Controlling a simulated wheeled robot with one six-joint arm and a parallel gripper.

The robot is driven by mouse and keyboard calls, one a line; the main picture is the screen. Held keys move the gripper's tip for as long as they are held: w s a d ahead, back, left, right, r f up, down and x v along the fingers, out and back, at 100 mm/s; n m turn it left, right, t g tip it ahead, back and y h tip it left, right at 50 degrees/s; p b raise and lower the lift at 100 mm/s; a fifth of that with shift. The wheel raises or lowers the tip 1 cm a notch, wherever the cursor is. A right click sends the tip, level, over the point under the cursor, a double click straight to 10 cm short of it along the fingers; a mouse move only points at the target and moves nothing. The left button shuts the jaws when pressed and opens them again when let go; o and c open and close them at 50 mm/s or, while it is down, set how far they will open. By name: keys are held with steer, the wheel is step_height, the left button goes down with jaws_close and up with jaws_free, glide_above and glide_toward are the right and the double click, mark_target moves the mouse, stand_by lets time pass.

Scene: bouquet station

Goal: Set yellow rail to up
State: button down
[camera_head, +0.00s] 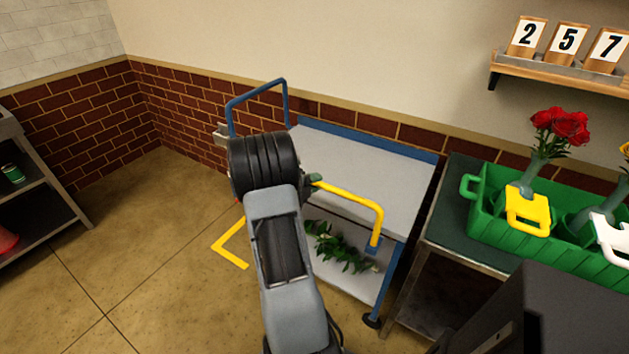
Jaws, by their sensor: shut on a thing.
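The yellow rail (352,196) is a bent bar at the near side of the blue-framed cart (385,172). Its right end drops to a blue joint near the cart's front right corner, and its bar stands above that joint. Its left part is hidden behind my arm. My gripper (316,181) is shut on the yellow rail at the visible left end of its bar. The fingers are small and partly hidden by my dark wrist. I cannot tell the rail's exact tilt.
A blue rail (257,91) stands upright at the cart's far left. Green foliage (340,249) lies on the lower shelf. A green crate (482,216) with flower vases sits on a table at right. A grey shelf (42,190) stands far left.

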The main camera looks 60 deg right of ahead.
steer(key=shift+w+d+r, duration=0.1)
steer(key=shift+r, duration=0.3)
steer(key=c, duration=1.3)
jaws_free()
steer(key=o, duration=0.3)
steer(key=shift+f, duration=0.15)
steer(key=p+v, duration=0.1)
steer(key=v, duration=1.3)
